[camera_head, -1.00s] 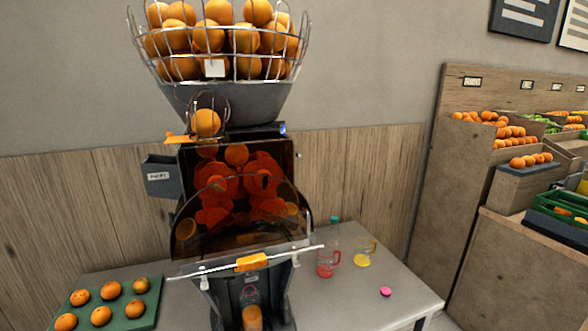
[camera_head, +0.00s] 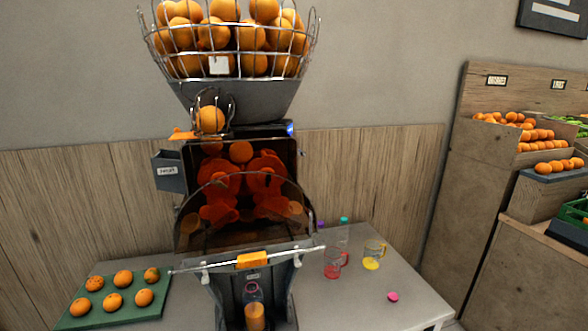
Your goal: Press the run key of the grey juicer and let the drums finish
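The grey juicer (camera_head: 232,99) stands on the table in the middle of the head view, with a wire basket (camera_head: 150,38) full of oranges on top. One orange (camera_head: 210,119) sits in the feed loop below the basket. Behind the dark clear cover, the orange-red drums (camera_head: 219,188) show, with an orange between them at the top. A bottle (camera_head: 255,311) holding orange juice stands in the bay below the orange tap (camera_head: 251,260). A small blue light (camera_head: 290,129) shows at the upper right of the housing. I cannot make out the run key. Neither gripper is in view.
A green tray (camera_head: 72,321) with several oranges lies at the left. Right of the juicer stand a red jug (camera_head: 333,264), a yellow jug (camera_head: 371,263) and a pink cap (camera_head: 393,297). A wooden produce stand (camera_head: 487,190) is at the right.

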